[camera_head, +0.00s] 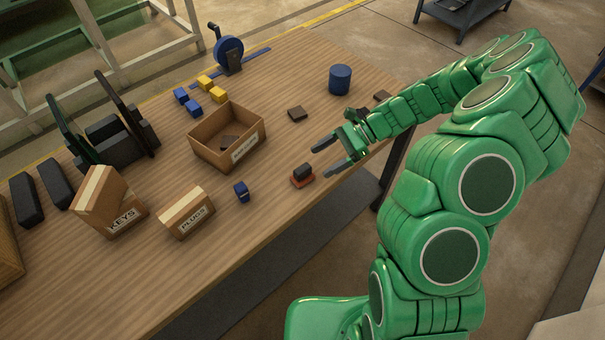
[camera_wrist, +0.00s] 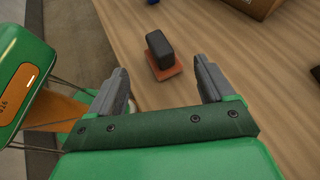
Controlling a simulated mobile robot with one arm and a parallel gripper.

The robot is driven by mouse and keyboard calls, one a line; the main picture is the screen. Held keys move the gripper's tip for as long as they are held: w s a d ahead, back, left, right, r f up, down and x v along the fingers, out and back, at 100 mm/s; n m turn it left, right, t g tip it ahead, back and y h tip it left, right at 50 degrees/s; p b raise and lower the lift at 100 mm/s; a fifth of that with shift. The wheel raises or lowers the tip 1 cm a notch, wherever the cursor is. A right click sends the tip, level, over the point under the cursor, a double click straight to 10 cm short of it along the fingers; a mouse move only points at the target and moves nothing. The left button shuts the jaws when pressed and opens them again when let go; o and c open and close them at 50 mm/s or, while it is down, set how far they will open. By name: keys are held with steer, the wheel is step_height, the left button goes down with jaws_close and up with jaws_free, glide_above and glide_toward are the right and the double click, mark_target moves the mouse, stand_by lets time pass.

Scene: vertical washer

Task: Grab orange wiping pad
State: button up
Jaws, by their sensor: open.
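The orange wiping pad (camera_head: 302,181) lies on the wooden table near its front edge, with a black block-shaped handle on top. In the wrist view the orange pad (camera_wrist: 167,72) with its black handle (camera_wrist: 160,50) is ahead of the fingertips, nearer the right finger. My gripper (camera_head: 327,158) is open and empty, above the table just behind and to the right of the pad in the head view. The gripper also shows in the wrist view (camera_wrist: 161,77), its two grey fingers wide apart and not visibly touching the pad.
An open cardboard box (camera_head: 227,140) holds a dark piece. Boxes labelled KEYS (camera_head: 108,205) and PLUGS (camera_head: 186,213) stand left of the pad, with a small blue object (camera_head: 241,192) between. A blue cylinder (camera_head: 340,80) stands behind my gripper. Table around the pad is clear.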

mark_target(307, 170)
steer(key=shift+x, duration=3.2)
steer(key=c, duration=1.1)
